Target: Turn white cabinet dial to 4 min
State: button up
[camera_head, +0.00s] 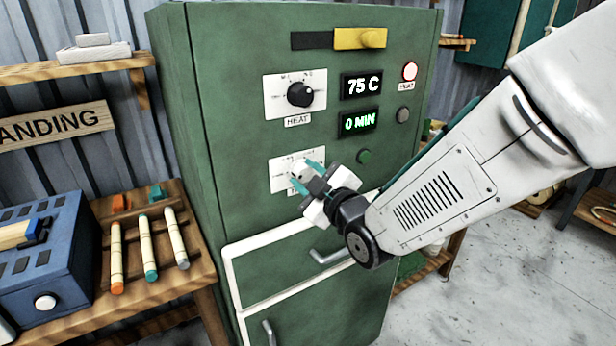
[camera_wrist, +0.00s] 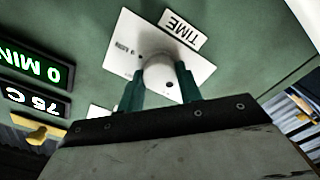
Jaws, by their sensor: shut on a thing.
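The white dial (camera_wrist: 160,72) sits on a white plate (camera_wrist: 122,50) with a TIME label (camera_wrist: 180,30) in the wrist view. In the head view, the plate (camera_head: 283,172) is on the front of a green cabinet (camera_head: 225,120), below the HEAT dial. My gripper (camera_head: 306,172) is shut on the white dial, with one teal finger on each side of it. The fingers hide part of the dial and plate. The time display (camera_head: 359,122) reads 0 MIN.
A black HEAT dial (camera_head: 300,94) is above, and the temperature display (camera_head: 361,85) reads 75 C. A drawer handle (camera_head: 328,256) protrudes below. A wooden bench (camera_head: 150,285) with coloured sticks stands left.

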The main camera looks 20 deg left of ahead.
jog(key=m, duration=0.5)
jog(key=shift+m, duration=0.3)
jog(key=m, duration=0.5)
jog(key=shift+m, duration=0.6)
jog(key=o, duration=1)
jog(key=shift+d, duration=0.15)
